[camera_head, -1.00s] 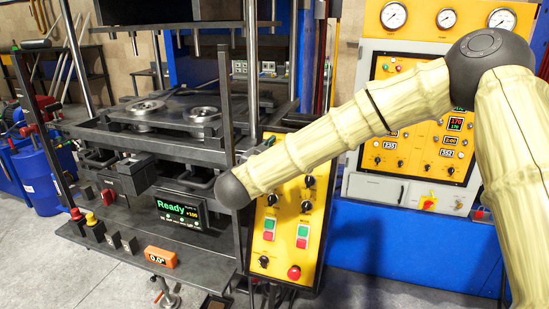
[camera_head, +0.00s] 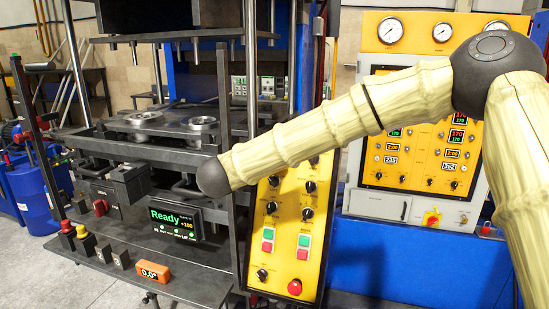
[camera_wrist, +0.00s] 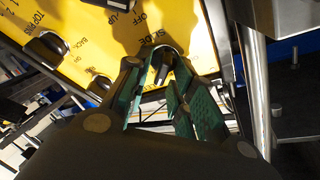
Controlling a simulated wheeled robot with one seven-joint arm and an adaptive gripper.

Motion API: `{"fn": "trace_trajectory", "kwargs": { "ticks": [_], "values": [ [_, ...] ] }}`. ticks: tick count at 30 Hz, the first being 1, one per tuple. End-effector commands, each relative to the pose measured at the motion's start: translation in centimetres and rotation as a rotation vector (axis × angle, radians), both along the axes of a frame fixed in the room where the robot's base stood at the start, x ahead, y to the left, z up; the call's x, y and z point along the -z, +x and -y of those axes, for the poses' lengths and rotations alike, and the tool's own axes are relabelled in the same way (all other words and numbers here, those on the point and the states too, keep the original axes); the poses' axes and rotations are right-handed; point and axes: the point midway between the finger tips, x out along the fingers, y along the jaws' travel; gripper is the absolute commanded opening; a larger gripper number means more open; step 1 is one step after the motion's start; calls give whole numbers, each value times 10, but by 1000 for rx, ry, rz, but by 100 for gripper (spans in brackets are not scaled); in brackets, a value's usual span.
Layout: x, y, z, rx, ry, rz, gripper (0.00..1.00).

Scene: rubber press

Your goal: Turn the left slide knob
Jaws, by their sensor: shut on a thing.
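In the wrist view, a black slide knob (camera_wrist: 163,64) sits on the yellow control panel (camera_wrist: 150,35), beside printed "SLIDE" and "OFF" lettering. My gripper (camera_wrist: 164,76) has its green-padded fingers around this knob and is shut on it. The fingers partly cover the knob, and its exact pointing direction is hard to tell. In the head view, the yellow panel (camera_head: 285,245) stands right of the press, and my arm covers its upper left part. My gripper and the held knob are hidden there.
Other black knobs (camera_head: 310,187) and a red button (camera_head: 294,287) are on the same panel. Metal posts (camera_wrist: 255,80) stand close to my gripper.

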Motion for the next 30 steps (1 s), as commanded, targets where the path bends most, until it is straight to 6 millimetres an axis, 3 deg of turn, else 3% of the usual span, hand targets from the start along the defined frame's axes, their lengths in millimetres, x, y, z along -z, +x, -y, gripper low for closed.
{"fn": "trace_trajectory", "kwargs": {
  "ticks": [10,11,12,23,30],
  "values": [
    [0,0,1,2,2,1,1],
    [0,0,1,2,2,1,28],
    [0,0,1,2,2,1,31],
    [-1,-2,-2,-1,1,1,31],
    [-4,-26,-17,-1,-1,1,31]
  ]
}}
